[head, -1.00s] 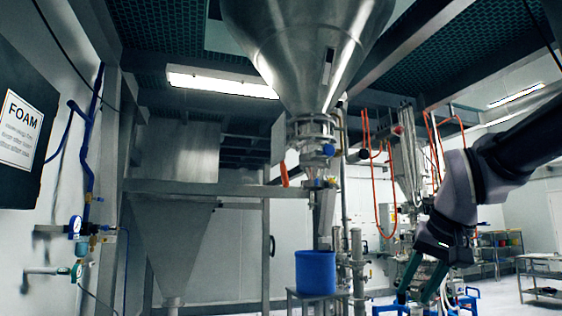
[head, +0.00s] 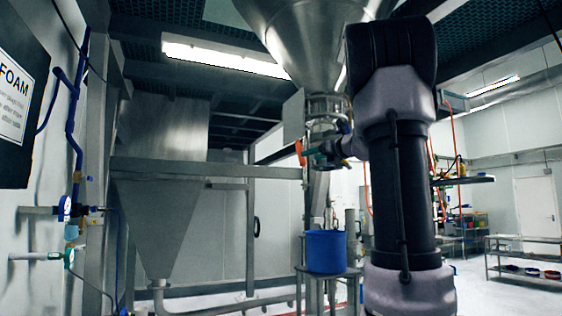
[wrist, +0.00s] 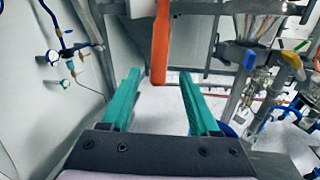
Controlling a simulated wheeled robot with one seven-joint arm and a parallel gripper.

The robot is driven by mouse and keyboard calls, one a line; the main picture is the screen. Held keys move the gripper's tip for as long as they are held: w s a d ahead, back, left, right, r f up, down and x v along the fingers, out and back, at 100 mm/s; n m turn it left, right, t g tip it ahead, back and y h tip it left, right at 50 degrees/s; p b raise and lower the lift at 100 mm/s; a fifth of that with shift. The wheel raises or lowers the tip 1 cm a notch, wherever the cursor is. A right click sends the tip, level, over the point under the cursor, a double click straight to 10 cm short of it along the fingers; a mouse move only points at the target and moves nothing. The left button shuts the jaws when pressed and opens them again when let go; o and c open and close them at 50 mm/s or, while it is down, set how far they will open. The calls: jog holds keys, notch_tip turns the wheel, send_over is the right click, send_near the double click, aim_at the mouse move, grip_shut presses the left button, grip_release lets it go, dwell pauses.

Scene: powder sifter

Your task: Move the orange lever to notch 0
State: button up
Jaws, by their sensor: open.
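The orange lever (wrist: 161,45) hangs down from the top of the wrist view, its lower end at the mouth between the two green fingers. My gripper (wrist: 160,88) is open, with a finger on each side of the lever and a gap on both sides; I cannot tell how deep the lever sits between them. In the head view the lever (head: 300,152) is a small orange piece left of the valve under the big steel hopper (head: 300,45). My gripper (head: 318,158) is close beside it, partly hidden by my wrist. No notch numbers are readable.
A blue bucket (head: 326,252) stands on a small table below the valve. A steel beam (head: 210,170) runs left of the lever, above a grey hopper (head: 165,225). Gauges and blue pipes (head: 72,150) are on the left wall.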

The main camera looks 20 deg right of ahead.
jog(key=x, duration=0.9)
jog(key=shift+w+a, duration=0.15)
jog(key=shift+w, duration=0.25)
jog(key=shift+f, duration=0.1)
grip_shut()
dwell(0.8)
